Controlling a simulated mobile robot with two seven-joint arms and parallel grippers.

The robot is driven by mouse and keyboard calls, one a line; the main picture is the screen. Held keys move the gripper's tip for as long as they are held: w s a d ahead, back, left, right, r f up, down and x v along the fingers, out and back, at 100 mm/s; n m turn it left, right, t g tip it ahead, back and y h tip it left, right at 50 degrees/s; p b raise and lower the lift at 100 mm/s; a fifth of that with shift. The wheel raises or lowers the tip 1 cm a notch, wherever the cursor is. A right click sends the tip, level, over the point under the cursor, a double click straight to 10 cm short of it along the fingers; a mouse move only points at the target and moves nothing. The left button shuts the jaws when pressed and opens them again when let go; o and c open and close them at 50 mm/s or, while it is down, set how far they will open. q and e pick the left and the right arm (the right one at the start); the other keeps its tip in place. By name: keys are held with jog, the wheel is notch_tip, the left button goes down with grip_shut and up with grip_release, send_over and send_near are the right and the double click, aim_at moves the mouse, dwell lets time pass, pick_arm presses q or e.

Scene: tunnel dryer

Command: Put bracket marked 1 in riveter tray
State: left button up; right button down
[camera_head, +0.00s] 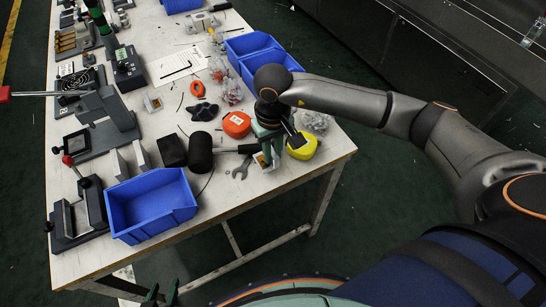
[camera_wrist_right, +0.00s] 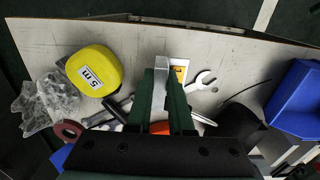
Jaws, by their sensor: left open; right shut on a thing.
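My right gripper (camera_head: 266,153) is low over the right front part of the table. In the right wrist view its green fingers (camera_wrist_right: 164,90) are shut on a grey metal piece, likely the bracket (camera_wrist_right: 160,82). No number can be read on it. A white and orange label-like patch (camera_wrist_right: 181,68) shows just beside it. My left gripper (camera_head: 161,294) is open and empty at the bottom edge of the head view, in front of the table. An empty blue tray (camera_head: 150,205) stands at the table's front left; I cannot tell whether it is the riveter's.
A yellow tape measure (camera_head: 302,147), a wrench (camera_head: 242,171) and a black mallet (camera_head: 200,151) lie close around the right gripper. Lever machines (camera_head: 78,215) line the left side. More blue bins (camera_head: 268,62) stand at the right edge. Bare tabletop lies right of the tray.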

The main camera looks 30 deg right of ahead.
aim_at(273, 160)
jog(key=shift+d+f, duration=0.1)
jog(key=shift+f, duration=1.45)
jog(key=shift+f, duration=0.2)
jog(key=c, duration=0.8)
grip_release()
jog(key=shift+r, duration=0.15)
